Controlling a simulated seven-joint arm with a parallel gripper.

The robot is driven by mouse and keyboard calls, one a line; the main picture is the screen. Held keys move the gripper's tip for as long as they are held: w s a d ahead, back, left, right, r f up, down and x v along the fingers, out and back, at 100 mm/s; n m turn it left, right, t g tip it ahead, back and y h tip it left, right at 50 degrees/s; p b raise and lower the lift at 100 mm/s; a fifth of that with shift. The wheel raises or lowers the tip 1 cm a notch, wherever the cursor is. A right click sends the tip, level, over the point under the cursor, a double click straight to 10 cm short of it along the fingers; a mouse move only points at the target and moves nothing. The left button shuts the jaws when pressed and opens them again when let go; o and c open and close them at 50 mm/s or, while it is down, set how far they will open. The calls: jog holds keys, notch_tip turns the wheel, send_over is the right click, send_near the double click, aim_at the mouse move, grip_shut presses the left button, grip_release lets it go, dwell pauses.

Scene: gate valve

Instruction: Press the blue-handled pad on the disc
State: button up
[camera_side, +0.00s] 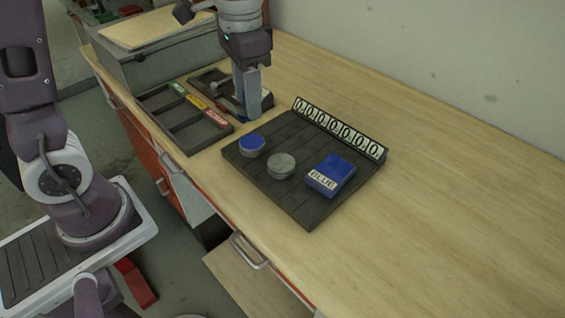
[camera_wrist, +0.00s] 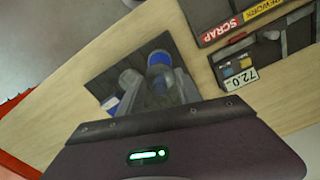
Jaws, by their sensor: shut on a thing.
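A blue-topped round piece (camera_side: 252,144) and a plain grey disc (camera_side: 281,167) sit on a dark slatted mat (camera_side: 300,208). A blue block (camera_side: 333,173) labelled BLUE lies to their right on it. In the wrist view the blue-topped piece (camera_wrist: 159,60), grey disc (camera_wrist: 131,79) and blue block (camera_wrist: 110,104) show beyond my fingers. I cannot tell for sure which of these is the blue-handled pad. My gripper (camera_side: 250,108) points down behind the mat, near the dark tray at the back.
A sorting tray (camera_side: 186,118) with green, yellow and red labels, one reading SCRAP, lies left of the mat. A digit strip (camera_side: 340,128) stands along the mat's back edge. A dark unit marked 72.0 (camera_wrist: 243,77) is right in the wrist view. The right table is clear.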

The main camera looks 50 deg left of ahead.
send_over(281, 162)
jog(key=shift+f, duration=2.95)
jog(key=shift+f, duration=0.6)
notch_tip(281, 162, up, 7)
dwell(0.4)
